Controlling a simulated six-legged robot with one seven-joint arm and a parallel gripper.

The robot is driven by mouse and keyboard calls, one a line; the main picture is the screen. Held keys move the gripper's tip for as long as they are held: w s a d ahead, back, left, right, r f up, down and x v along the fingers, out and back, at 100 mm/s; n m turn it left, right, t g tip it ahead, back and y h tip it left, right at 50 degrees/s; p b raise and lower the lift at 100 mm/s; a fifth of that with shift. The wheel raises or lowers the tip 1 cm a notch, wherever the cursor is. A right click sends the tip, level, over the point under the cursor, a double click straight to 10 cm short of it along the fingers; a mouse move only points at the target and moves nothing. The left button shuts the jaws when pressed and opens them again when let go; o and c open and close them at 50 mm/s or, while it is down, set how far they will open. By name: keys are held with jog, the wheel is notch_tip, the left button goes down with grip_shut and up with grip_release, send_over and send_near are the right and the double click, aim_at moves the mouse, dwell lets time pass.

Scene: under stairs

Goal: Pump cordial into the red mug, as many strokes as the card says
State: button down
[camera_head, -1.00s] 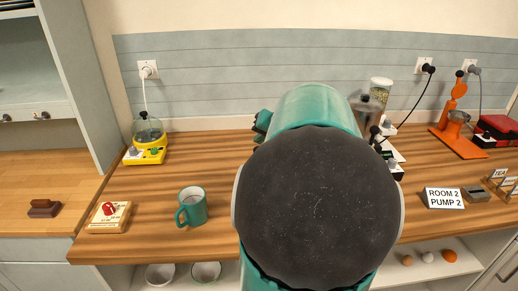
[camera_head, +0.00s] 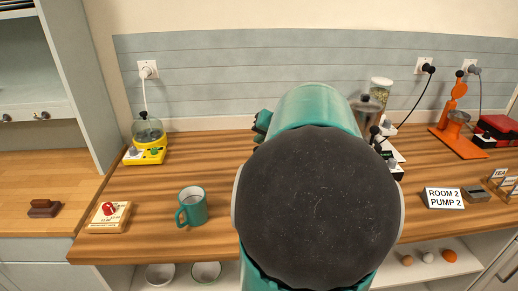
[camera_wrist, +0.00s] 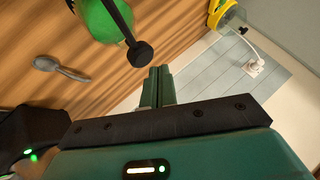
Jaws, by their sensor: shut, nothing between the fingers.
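The card (camera_head: 444,198) stands upright on the wooden counter at the right and reads "ROOM 2 PUMP 2". No red mug shows in either view; a teal mug (camera_head: 192,207) stands left of my arm. In the wrist view a rounded green object (camera_wrist: 100,18) with a black rod and round black knob (camera_wrist: 139,53) is at the top, perhaps the cordial pump; I cannot tell for sure. My gripper (camera_wrist: 158,72) is shut and empty, its fingertips just right of and below the knob, apparently apart from it. In the head view my arm hides the counter's middle.
A yellow-based appliance (camera_head: 146,147) stands back left. A wooden block with a red knob (camera_head: 109,210) lies at the front left. A lidded jar (camera_head: 380,90), an orange press (camera_head: 456,120) and a red box (camera_head: 496,130) are at the right. A spoon (camera_wrist: 60,67) lies on the counter.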

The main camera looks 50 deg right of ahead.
jog(key=shift+f, duration=0.1)
jog(key=shift+f, duration=0.35)
jog(key=shift+f, duration=0.9)
dwell(1.2)
jog(key=shift+r, duration=1.35)
jog(key=shift+r, duration=2.5)
